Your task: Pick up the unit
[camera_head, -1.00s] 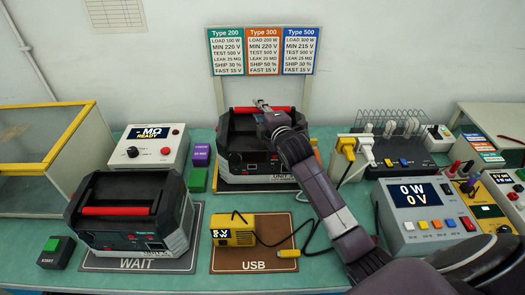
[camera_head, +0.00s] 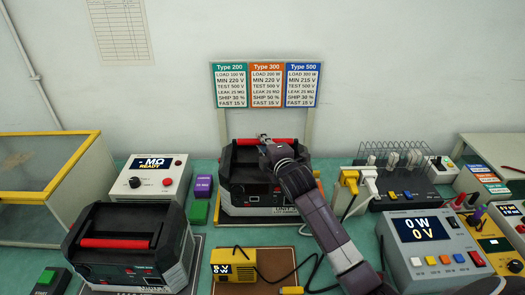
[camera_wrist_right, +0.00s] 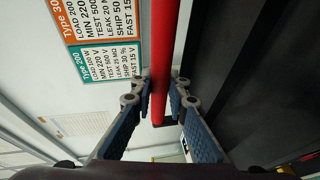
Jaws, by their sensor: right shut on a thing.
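A black and grey unit (camera_head: 245,186) with a red carry handle stands at the back middle, under the type signs. My right gripper (camera_head: 264,140) is at this red handle. In the right wrist view, the fingers (camera_wrist_right: 160,88) lie on both sides of the red handle (camera_wrist_right: 161,60) and are shut on it. The unit looks upright and still resting on the bench. My right forearm hides its right front. A second, similar unit (camera_head: 125,255) with a red handle (camera_head: 114,243) stands at the front left. My left gripper is not in view.
A grey READY meter (camera_head: 152,180) and purple and green blocks (camera_head: 202,187) stand left of the back unit. A yellow USB device (camera_head: 234,266) with a cable lies in front. Plugs on a black power strip (camera_head: 400,198) and a 0 W meter (camera_head: 428,240) stand right.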

